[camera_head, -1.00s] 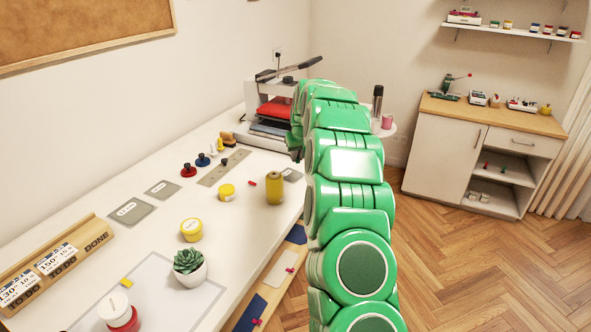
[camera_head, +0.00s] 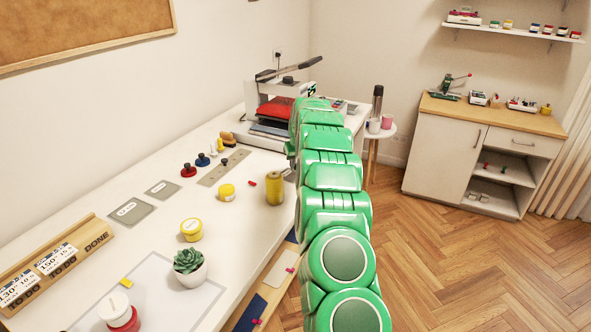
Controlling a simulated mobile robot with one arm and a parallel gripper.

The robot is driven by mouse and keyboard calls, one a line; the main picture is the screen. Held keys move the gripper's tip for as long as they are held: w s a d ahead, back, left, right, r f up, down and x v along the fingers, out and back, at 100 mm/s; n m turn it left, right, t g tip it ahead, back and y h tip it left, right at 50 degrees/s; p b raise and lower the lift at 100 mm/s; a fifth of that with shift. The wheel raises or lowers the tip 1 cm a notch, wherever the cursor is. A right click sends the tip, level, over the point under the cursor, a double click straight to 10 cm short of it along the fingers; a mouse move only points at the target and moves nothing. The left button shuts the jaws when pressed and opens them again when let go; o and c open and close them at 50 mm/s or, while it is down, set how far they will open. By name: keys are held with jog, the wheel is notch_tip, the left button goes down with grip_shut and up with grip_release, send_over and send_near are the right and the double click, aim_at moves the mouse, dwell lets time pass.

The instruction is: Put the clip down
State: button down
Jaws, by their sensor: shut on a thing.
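My green arm (camera_head: 333,177) reaches away from me along the right side of the white table (camera_head: 225,250), towards the heat press. My gripper is hidden behind the arm's far links, so its jaws and anything in them do not show. No held clip can be seen. A small red clip-like piece (camera_head: 252,183) lies on the table left of the yellow thread spool (camera_head: 274,188). A small yellow piece (camera_head: 126,282) lies near the front. Pink clip-like pieces (camera_head: 289,269) show at the table's right side, below the top.
The heat press (camera_head: 272,108) stands at the table's far end. Yellow jars (camera_head: 191,231), stamps (camera_head: 188,170), grey plates (camera_head: 132,212), a potted succulent (camera_head: 190,268) and a wooden rack (camera_head: 55,262) stand on the table. A round side table (camera_head: 383,130) with cups stands beyond the arm.

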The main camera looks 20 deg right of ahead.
jog(key=shift+f, duration=1.4)
jog(key=shift+f, duration=0.1)
jog(key=c, duration=1.1)
grip_release()
